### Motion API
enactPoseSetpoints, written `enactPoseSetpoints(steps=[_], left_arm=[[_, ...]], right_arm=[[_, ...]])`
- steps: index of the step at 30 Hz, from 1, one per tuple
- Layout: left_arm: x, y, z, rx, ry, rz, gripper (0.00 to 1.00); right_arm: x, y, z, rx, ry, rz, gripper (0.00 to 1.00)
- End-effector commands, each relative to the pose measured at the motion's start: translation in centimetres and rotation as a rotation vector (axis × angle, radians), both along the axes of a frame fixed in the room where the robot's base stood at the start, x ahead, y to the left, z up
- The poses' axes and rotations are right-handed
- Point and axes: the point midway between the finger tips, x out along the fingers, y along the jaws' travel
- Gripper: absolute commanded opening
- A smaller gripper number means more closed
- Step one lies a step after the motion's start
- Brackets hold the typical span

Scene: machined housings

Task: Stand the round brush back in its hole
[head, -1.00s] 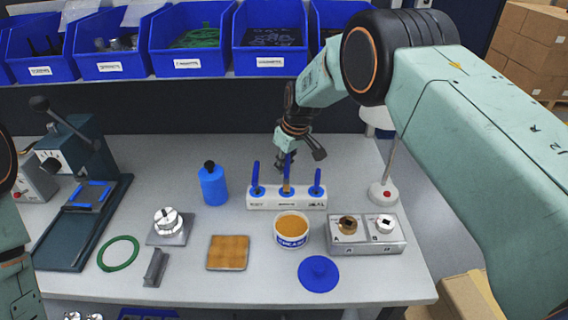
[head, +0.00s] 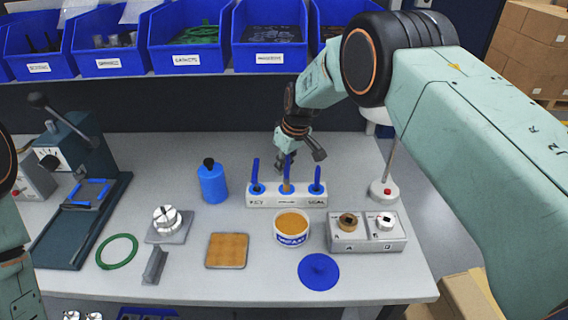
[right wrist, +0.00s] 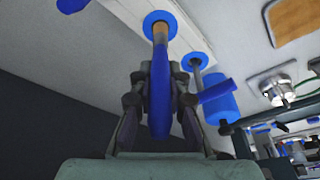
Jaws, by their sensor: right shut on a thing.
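The round brush has a blue handle (head: 288,166) and a tan lower part, and it stands about upright at the middle hole of the white rack (head: 262,203). My right gripper (head: 283,160) is shut on its handle from behind the rack. In the right wrist view the handle (right wrist: 160,95) is between the fingers (right wrist: 160,99), and the tan part meets the blue-ringed middle hole of the rack (right wrist: 190,27). How deep it sits is hidden. Two other blue-handled tools stand in the left (head: 256,173) and right (head: 317,179) holes. My left gripper is out of view.
An open tub of tan paste (head: 291,238) and a blue lid (head: 318,272) are in front of the rack. A blue bottle (head: 213,184) stands left of it. A lamp base (head: 383,190) and an A/B block (head: 366,246) are to the right. Blue bins (head: 190,60) line the back.

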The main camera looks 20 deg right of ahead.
Motion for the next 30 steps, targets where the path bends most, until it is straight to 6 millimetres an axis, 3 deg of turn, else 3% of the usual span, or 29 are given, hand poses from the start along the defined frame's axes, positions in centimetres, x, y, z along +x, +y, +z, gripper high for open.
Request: enactPoseSetpoints(steps=[30], left_arm=[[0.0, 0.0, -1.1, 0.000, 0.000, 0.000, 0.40]], right_arm=[[0.0, 0.0, -1.3, 0.000, 0.000, 0.000, 0.00]])
